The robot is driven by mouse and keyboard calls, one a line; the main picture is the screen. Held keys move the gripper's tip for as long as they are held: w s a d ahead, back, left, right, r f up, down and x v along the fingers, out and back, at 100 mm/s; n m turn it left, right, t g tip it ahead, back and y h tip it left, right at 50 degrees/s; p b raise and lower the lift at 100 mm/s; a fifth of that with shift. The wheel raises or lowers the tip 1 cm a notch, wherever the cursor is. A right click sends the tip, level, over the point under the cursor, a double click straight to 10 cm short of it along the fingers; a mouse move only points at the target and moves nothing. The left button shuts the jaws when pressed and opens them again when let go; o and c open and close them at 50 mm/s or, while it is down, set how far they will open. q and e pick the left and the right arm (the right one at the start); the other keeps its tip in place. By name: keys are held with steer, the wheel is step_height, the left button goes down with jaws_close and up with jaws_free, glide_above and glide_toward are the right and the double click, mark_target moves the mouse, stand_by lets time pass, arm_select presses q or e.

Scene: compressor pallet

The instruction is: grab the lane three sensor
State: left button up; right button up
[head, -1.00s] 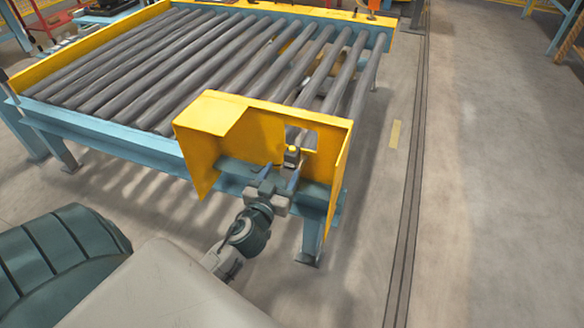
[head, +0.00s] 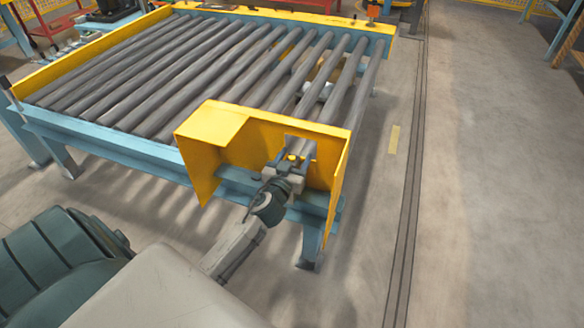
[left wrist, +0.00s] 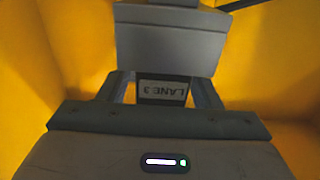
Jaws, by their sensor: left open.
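The lane three sensor is a small dark unit with a yellow part (head: 293,158) in the head view, in front of the opening in the yellow guard. In the left wrist view a label (left wrist: 162,91) reading LANE 3, upside down, shows between my fingers. My left gripper (head: 289,165) is at the sensor, partly hiding it in the head view. In the left wrist view its two fingers (left wrist: 162,86) stand apart, one on each side of the label. The gripper is open; contact with the sensor cannot be told. My right gripper is not in view.
The yellow guard (head: 220,125) stands at the near corner of the roller conveyor (head: 190,80), with yellow walls on both sides of my left gripper. A grey block (left wrist: 168,45) sits beyond the label in the left wrist view. The floor (head: 480,200) at right is clear.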

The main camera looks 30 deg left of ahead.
arm_select(q)
steer(key=c, duration=1.1)
steer(key=shift+r, duration=0.1)
